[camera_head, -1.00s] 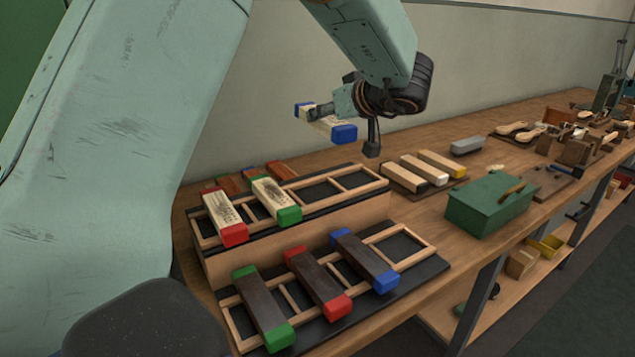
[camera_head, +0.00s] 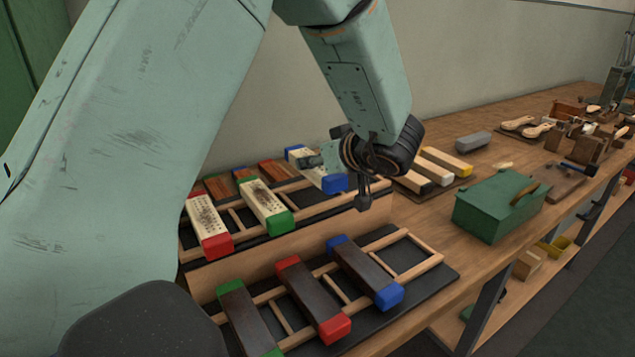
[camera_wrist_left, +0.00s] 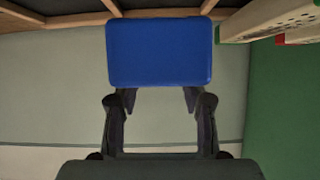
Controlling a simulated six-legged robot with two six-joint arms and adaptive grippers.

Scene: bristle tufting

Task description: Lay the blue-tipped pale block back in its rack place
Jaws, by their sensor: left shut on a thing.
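The blue-tipped pale block (camera_head: 324,180) is at the upper rack's right part in the head view, low over the rack or touching it; I cannot tell which. My left gripper (camera_head: 314,161) is shut on it. In the left wrist view its blue end (camera_wrist_left: 160,52) fills the space ahead of the fingers (camera_wrist_left: 160,100). The upper rack (camera_head: 228,245) holds a red-tipped pale block (camera_head: 207,222) and a green-tipped pale block (camera_head: 265,205). The rack place under the held block is partly hidden by the block and my wrist. My right gripper is not in view.
The lower rack (camera_head: 425,268) in front holds dark blocks with green, red and blue tips. Small brown blocks (camera_head: 217,187) lie behind the upper rack. Right of my wrist are pale bars (camera_head: 446,162) and a green box (camera_head: 495,205). A wall stands behind.

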